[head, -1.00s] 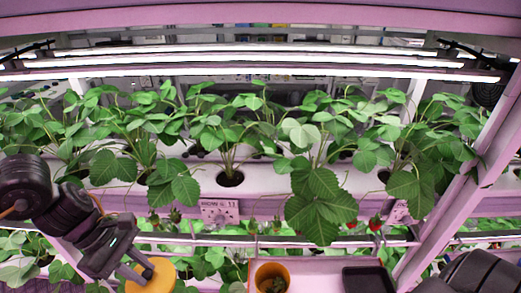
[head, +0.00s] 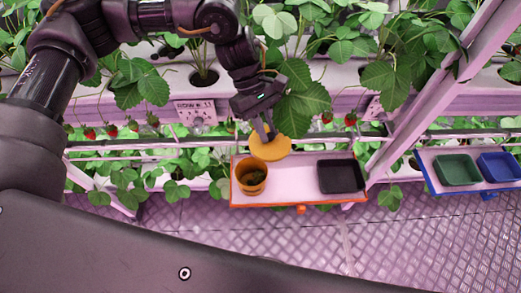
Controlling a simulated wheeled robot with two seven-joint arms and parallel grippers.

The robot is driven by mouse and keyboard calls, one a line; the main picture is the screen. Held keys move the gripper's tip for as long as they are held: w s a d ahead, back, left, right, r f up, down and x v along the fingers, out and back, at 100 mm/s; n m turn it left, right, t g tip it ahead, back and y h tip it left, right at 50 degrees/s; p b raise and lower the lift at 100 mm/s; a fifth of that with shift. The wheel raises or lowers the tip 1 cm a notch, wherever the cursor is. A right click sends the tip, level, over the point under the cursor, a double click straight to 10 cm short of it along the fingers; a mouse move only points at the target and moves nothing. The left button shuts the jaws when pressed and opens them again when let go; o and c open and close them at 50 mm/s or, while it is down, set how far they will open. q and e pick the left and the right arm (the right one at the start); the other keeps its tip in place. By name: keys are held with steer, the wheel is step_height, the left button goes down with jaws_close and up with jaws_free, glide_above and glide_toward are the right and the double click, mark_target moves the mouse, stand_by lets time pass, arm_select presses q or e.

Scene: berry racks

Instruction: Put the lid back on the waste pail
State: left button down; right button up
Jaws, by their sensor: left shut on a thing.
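The waste pail (head: 252,188) is an orange round pail standing at the left end of a small shelf. It is uncovered, with dark green and brown scraps inside. The lid (head: 271,150) is a yellow-orange disc. My left gripper (head: 266,136) is shut on the lid from above and holds it behind and slightly right of the pail in the picture. The lid appears apart from the pail; its exact height is hard to tell. My right gripper is not in view.
The pink shelf (head: 298,187) with orange edging also bears a black tray (head: 340,176) at its right. A green tray (head: 457,169) and a blue tray (head: 500,167) sit farther right. Strawberry plants, red berries and a slanting pink post (head: 418,110) surround the shelf.

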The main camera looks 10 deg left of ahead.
arm_select(q)
steer(key=f+n+t+p, duration=0.1)
steer(key=n+p, duration=0.1)
steer(key=p, duration=0.1)
steer(key=s+f+n+p, duration=0.1)
steer(key=n+p, duration=0.1)
steer(key=p, duration=0.1)
steer(key=d+f+n+t+h+p, duration=0.1)
steer(key=n+p, duration=0.1)
steer(key=p, duration=0.1)
steer(key=shift+s+t, duration=0.2)
steer(key=shift+t, duration=0.1)
steer(key=s+a+f+n+t+p, duration=0.2)
steer(key=a+f+n+t+p, duration=0.1)
steer(key=a+n+t+p, duration=0.1)
steer(key=a+n+p, duration=0.1)
steer(key=a+n, duration=0.1)
steer(key=n, duration=0.1)
steer(key=shift+s+f+y+p, duration=0.2)
steer(key=shift+s+y+p, duration=0.05)
steer(key=shift+y+p, duration=0.05)
steer(key=shift+f, duration=0.2)
step_height(320, 180, down, 6)
steer(key=b, duration=0.5)
steer(key=shift+b, duration=0.3)
